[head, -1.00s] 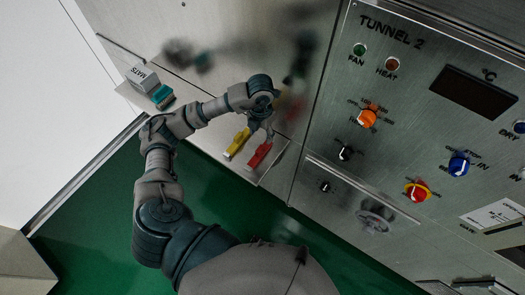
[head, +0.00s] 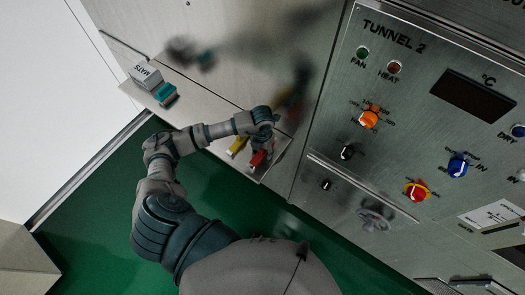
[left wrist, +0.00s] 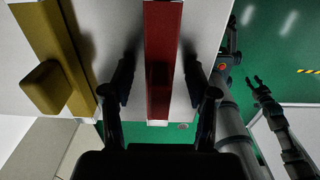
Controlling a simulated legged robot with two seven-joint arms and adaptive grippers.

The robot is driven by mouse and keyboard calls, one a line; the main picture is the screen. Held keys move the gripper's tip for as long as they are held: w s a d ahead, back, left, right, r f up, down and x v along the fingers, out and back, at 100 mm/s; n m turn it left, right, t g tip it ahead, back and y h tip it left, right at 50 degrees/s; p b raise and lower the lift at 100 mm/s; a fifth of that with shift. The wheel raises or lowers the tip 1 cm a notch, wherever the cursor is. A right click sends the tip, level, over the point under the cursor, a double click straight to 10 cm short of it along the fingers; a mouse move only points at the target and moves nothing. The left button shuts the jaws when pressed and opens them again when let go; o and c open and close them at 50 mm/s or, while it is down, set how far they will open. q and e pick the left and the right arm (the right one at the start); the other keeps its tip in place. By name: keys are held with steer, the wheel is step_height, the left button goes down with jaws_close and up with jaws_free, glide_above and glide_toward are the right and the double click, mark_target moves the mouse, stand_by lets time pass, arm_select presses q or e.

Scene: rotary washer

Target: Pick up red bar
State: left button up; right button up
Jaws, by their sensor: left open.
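The red bar (head: 258,158) lies on the metal ledge. My left gripper (head: 264,147) is directly over it and hides part of it in the head view. In the left wrist view the red bar (left wrist: 163,45) runs between the two open fingers of my left gripper (left wrist: 157,78), with a gap on each side. Whether the fingertips reach down beside the bar is hard to tell. My right gripper (left wrist: 256,86) shows at the right of the left wrist view, away from the ledge, with its fingers apart and nothing between them.
A yellow bar (head: 237,146) lies left of the red one. A MATS box (head: 145,75) and a teal item (head: 165,93) stand farther left on the ledge (head: 205,98). The TUNNEL 2 panel (head: 435,130) with several knobs is to the right. Green floor (head: 95,215) lies below.

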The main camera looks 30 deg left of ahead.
arm_select(q)
steer(key=shift+a, duration=0.2)
steer(key=c, duration=0.8)
jaws_close()
steer(key=shift+d, duration=0.1)
steer(key=shift+r, duration=0.1)
